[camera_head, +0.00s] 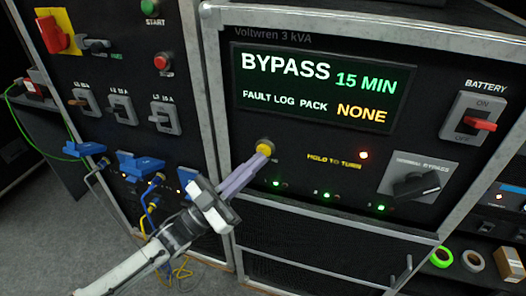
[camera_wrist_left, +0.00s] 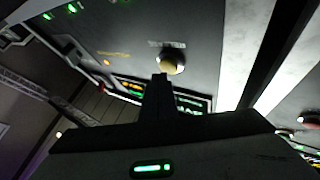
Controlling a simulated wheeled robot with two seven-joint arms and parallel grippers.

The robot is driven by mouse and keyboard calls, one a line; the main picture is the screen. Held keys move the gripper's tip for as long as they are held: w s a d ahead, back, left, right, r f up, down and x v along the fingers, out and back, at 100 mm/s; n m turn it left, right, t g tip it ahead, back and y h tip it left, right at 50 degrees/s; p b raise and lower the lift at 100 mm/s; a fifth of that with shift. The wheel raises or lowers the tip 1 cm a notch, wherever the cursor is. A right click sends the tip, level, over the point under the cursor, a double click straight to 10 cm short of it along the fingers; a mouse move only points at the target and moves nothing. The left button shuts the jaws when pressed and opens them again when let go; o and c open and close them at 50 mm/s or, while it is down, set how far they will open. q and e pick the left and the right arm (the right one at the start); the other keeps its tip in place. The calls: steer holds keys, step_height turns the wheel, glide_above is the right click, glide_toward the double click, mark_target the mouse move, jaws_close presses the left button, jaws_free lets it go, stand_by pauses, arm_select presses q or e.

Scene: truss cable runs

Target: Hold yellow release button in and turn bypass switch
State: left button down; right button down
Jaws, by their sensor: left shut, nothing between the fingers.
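The yellow release button (camera_head: 264,149) sits on the black UPS panel, left of the amber "HOLD TO TURN" label. My left gripper (camera_head: 262,157) is shut and empty, with its fingertips at the button; whether the button is pressed in cannot be told. In the left wrist view the button (camera_wrist_left: 168,66) shows just beyond the fingertips (camera_wrist_left: 160,77). The bypass switch (camera_head: 419,185) is a black lever on a grey plate marked "NORMAL BYPASS", at the right of the panel. Its lever slants, with its upper end to the right. My right gripper is not in view.
The display (camera_head: 314,86) reads "BYPASS 15 MIN" and "FAULT LOG PACK NONE". A red battery switch (camera_head: 480,125) is at upper right. Blue connectors (camera_head: 140,165) with cables hang left of my arm. Tape rolls (camera_head: 473,260) lie at lower right. Space before the bypass switch is clear.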

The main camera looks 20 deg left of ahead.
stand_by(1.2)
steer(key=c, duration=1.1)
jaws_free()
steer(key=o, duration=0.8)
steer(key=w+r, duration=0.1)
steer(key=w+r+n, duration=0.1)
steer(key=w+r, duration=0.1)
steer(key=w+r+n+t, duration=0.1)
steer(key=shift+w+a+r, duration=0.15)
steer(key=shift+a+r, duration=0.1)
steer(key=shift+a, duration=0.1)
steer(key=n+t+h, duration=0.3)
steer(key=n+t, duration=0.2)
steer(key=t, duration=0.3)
glide_toward(416, 194)
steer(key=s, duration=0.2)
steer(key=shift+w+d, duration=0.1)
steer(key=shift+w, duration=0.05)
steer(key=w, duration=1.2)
